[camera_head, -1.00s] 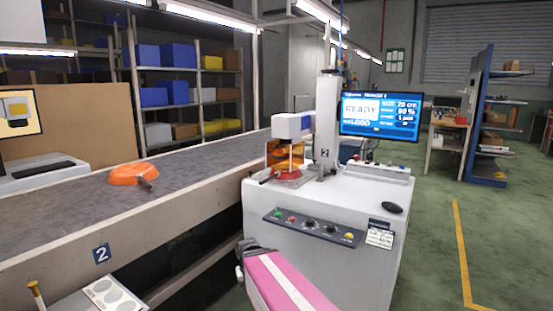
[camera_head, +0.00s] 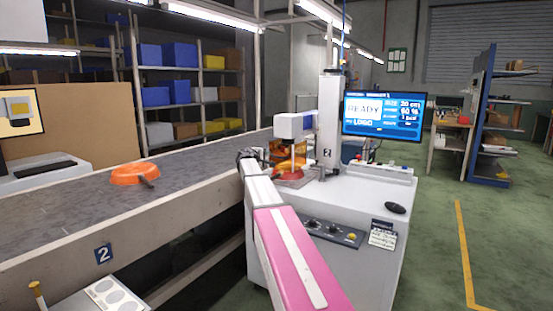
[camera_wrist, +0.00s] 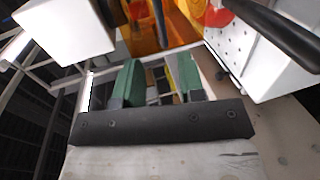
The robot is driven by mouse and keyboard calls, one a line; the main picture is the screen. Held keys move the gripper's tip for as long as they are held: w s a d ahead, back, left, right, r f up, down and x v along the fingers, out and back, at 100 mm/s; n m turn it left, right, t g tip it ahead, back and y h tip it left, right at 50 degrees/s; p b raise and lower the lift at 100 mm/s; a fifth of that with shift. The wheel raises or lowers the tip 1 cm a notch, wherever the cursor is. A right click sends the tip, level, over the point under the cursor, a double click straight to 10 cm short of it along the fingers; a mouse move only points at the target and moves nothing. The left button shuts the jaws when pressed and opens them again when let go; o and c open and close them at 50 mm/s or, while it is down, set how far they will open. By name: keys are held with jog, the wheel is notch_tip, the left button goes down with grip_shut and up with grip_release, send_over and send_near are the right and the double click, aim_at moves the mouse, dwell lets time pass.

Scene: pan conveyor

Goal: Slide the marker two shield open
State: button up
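I cannot tell from these views how far the shield is open. My gripper (camera_head: 250,156) is just left of the shield in the head view. In the wrist view its green fingers (camera_wrist: 158,66) are spread with nothing between them, short of the shield.
A red pan (camera_wrist: 218,16) is at the marker, its dark handle (camera_wrist: 275,30) jutting near my gripper. An orange pan (camera_head: 126,174) lies on the conveyor (camera_head: 70,210). The monitor (camera_head: 382,116) reads READY.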

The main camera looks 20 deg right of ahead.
aim_at(282, 154)
jog(key=x, duration=1)
jog(key=shift+w+d+f, duration=0.1)
jog(key=shift+w+d, duration=0.1)
jog(key=shift+d, duration=0.1)
grip_shut()
